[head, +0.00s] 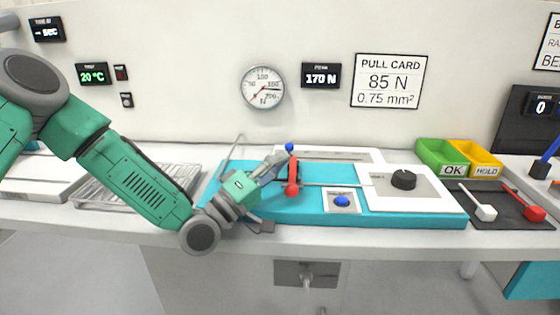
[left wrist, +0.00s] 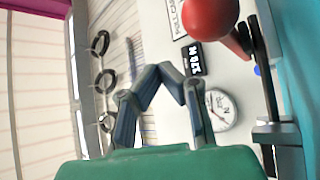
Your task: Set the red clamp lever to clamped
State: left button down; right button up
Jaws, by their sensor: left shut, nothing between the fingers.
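The red clamp lever (head: 294,172) stands on the teal fixture (head: 400,218) in the head view, with its red ball knob at the lower, near end. In the left wrist view the red knob (left wrist: 207,17) is large at the top, with its arm running to a dark metal bracket. My left gripper (head: 281,158) is beside the lever on its left, close to its upper part; whether it touches is unclear. In the left wrist view my left gripper (left wrist: 160,70) has its fingertips together and empty, apart from the knob. My right gripper is not visible.
A blue button (head: 342,201) and a black dial (head: 403,179) sit on the fixture to the right. Green and yellow bins (head: 455,170) stand farther right, behind white and red tools on a dark mat (head: 494,218). A wire rack (head: 100,196) lies left, under my arm.

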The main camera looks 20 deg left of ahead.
pick_arm(q)
jog(key=v, duration=1.2)
jog(key=shift+a, duration=0.1)
